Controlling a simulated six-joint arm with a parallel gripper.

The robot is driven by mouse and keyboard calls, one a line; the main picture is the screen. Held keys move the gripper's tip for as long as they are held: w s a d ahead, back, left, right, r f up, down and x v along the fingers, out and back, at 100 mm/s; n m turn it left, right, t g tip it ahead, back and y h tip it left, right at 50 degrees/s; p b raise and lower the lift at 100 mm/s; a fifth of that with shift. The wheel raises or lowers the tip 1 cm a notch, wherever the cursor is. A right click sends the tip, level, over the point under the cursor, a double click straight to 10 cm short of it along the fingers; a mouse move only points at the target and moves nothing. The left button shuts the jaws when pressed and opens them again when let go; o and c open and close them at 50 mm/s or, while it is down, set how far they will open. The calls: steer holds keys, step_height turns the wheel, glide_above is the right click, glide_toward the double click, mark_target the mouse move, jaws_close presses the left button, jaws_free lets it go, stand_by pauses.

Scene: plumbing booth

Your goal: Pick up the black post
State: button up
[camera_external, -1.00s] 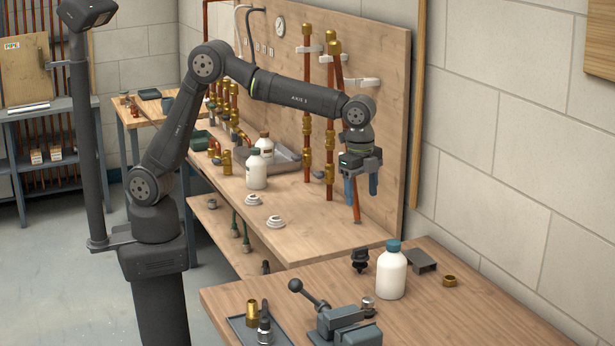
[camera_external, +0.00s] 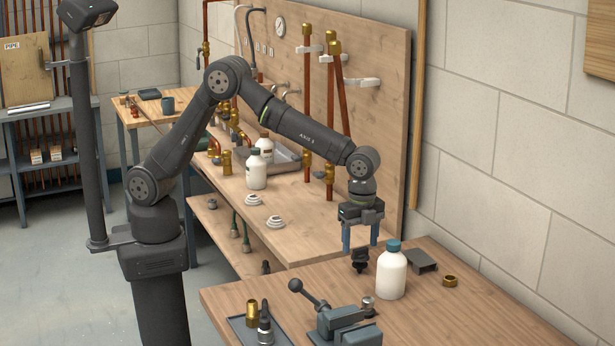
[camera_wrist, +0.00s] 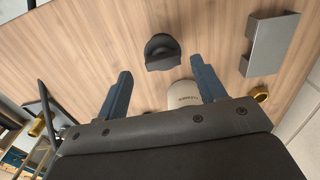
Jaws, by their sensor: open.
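The black post (camera_external: 360,259) is a small dark piece standing on the front wooden table, left of the white bottle. In the wrist view the black post (camera_wrist: 162,52) shows a rounded top and lies just beyond the gap between the fingertips. My gripper (camera_external: 360,238) points down with its two blue fingers apart and nothing between them. In the wrist view my gripper (camera_wrist: 161,72) is open, with the post apart from both fingers.
A white bottle with a teal cap (camera_external: 391,272) stands close to the post's right. A grey bracket (camera_external: 421,261) and a brass nut (camera_external: 450,281) lie farther right. A vise (camera_external: 340,326) and a tray with fittings (camera_external: 240,331) are at the front. Bare table lies left of the post.

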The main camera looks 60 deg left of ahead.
mark_target(362, 249)
steer(key=f, duration=0.5)
steer(key=shift+w+f, duration=0.15)
steer(key=shift+w, duration=0.05)
steer(key=c, duration=1)
